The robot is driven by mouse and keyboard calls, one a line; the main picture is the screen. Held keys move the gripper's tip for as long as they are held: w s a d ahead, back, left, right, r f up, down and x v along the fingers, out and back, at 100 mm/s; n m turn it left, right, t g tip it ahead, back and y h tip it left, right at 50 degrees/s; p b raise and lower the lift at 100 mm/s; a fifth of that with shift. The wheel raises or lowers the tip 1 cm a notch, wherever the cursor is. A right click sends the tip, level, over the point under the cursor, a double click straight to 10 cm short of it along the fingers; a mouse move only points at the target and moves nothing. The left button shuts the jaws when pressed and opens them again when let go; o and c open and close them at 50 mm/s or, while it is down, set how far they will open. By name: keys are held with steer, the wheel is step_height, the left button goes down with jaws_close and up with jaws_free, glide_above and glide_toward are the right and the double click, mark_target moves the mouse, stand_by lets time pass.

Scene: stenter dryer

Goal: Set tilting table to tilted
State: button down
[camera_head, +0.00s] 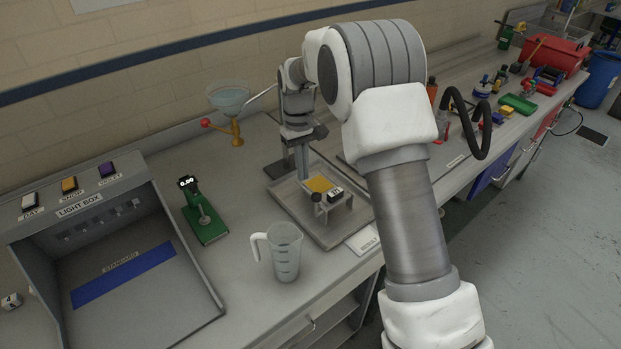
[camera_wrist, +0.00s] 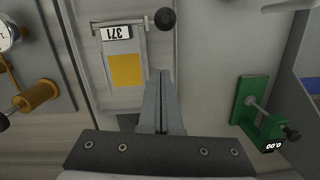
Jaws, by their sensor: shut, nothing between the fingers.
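The tilting table appears to be the small grey plate with a yellow patch (camera_head: 319,184) on a grey base board (camera_head: 345,228) in the head view. In the wrist view its plate (camera_wrist: 125,46) carries a white label reading 371 and a yellow square, with a dark round knob (camera_wrist: 165,19) at its far right corner. The plate looks about flat, though its exact angle is hard to tell. My gripper (camera_head: 304,178) points down over the base at the plate's back left. In the wrist view my gripper (camera_wrist: 162,72) is shut and empty, beside the plate's right edge.
A green gauge (camera_head: 205,215) and a clear measuring jug (camera_head: 285,252) stand left of the base. A light box (camera_head: 95,250) is further left, and a glass bowl on a brass stand (camera_head: 230,105) is behind. Bare bench lies between gauge and base.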

mark_target(319, 194)
steer(key=shift+s+d+f, duration=0.1)
steer(key=shift+s+d, duration=0.35)
steer(key=shift+s, duration=0.45)
steer(key=shift+s+d, duration=0.4)
steer(key=shift+s, duration=0.45)
steer(key=shift+s+d+t+y+b, duration=0.4)
steer(key=shift+s+t+b, duration=0.15)
steer(key=shift+b, duration=0.65)
steer(key=s+d+t+y+b, duration=0.1)
steer(key=s+t+b, duration=0.1)
steer(key=b, duration=0.3)
steer(key=shift+d+f+b, duration=0.1)
steer(key=shift+d+b, duration=0.05)
steer(key=shift+b, duration=0.25)
steer(key=s+t+y+b, duration=0.1)
steer(key=b, duration=0.3)
steer(key=s+d+t+b, duration=0.1)
steer(key=b, duration=0.2)
steer(key=s+d+f+t+y+b, duration=0.1)
steer(key=b, duration=0.3)
steer(key=shift+s+d+t+y+b, duration=0.1)
steer(key=shift+s+t+y+b, duration=0.05)
steer(key=shift+t+y+b, duration=0.15)
steer(key=shift+s+d+b, duration=0.2)
steer(key=shift+s+b, duration=0.1)
steer(key=shift+b, duration=0.3)
steer(key=shift+r, duration=0.1)
